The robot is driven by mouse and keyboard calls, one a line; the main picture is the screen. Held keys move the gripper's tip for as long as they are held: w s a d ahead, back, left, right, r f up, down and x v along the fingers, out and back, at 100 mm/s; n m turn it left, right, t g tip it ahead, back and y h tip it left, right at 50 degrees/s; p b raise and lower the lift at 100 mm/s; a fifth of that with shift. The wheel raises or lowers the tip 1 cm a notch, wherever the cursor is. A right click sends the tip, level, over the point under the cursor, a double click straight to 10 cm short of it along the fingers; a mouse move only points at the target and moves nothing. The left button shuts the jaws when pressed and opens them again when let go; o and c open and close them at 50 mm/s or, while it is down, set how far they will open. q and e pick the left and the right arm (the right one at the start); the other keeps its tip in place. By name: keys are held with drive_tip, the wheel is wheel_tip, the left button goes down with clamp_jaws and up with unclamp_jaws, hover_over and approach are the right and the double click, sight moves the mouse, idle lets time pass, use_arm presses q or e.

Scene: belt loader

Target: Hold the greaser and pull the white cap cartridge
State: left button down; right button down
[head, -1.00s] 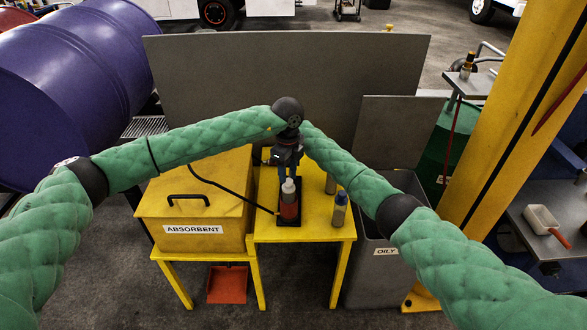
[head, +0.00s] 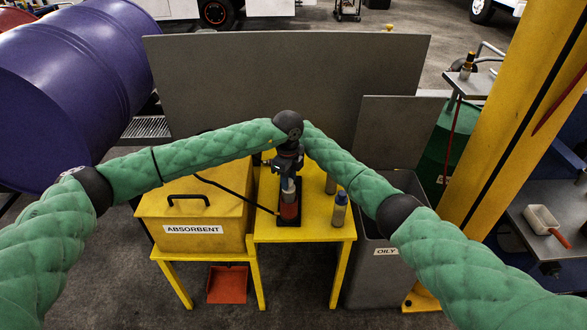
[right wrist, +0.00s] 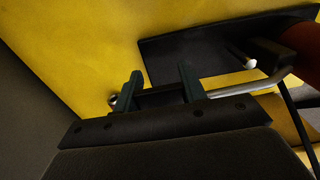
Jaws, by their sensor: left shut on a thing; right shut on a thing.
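The greaser (head: 289,210) stands upright on a black base on the yellow table, its red barrel visible in the head view. Its barrel also shows at the right edge of the right wrist view (right wrist: 305,40). The pale-topped white cap cartridge (head: 289,185) sits at the barrel's top. My left gripper (head: 288,172) points down and is shut around this pale top; its fingertips are hard to make out. My right gripper (right wrist: 160,85) is shut on a dark grip along the greaser's metal lever. It is mostly hidden in the head view.
A yellow absorbent box (head: 190,210) is at left, a grey oily bin (head: 375,272) at right. A grey panel (head: 230,75) rises behind.

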use_arm(q)
drive_tip(key=shift+r, duration=0.8)
idle(0.8)
drive_tip(key=shift+r, duration=3.8)
use_arm(e)
drive_tip(key=c, duration=0.7)
unclamp_jaws()
wheel_tip(320, 180, up, 12)
drive_tip(key=shift+f, duration=0.1)
